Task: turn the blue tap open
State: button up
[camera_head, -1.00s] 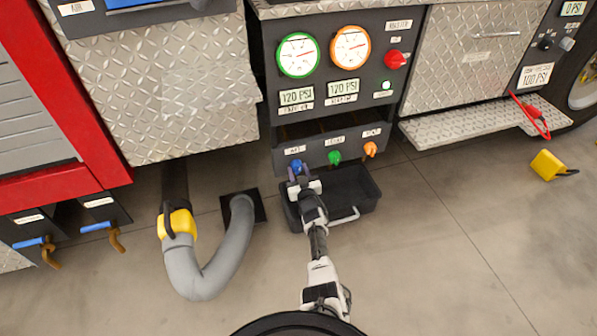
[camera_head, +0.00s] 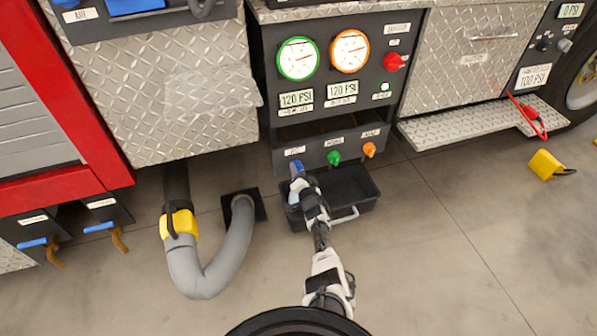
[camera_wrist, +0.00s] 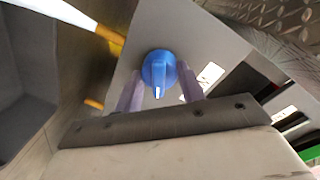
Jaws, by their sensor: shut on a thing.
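The blue tap (camera_head: 297,167) is at the left end of a row of three taps on the dark lower panel (camera_head: 320,151). In the wrist view the blue tap (camera_wrist: 159,70) is a round knob with a white mark pointing towards the gripper's palm. My gripper (camera_head: 298,180) reaches up to it from below. In the wrist view its two fingers (camera_wrist: 160,88) stand on either side of the knob, shut on it. In the head view the gripper partly hides the tap.
A green tap (camera_head: 334,158) and an orange tap (camera_head: 369,149) sit to the right on the same panel. A black bin (camera_head: 360,188) stands below, close to my arm. A grey hose (camera_head: 200,283) bends on the floor to the left. Open floor lies to the right.

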jog(key=m, duration=0.4)
jog(key=shift+w+m+y, duration=0.1)
jog(key=shift+m+y, duration=0.2)
jog(key=shift+r, duration=0.1)
dwell(0.5)
jog(key=o, duration=1)
jog(key=shift+p+v, duration=4.75)
jog(key=shift+v, duration=2.2)
jog(key=shift+r, duration=0.15)
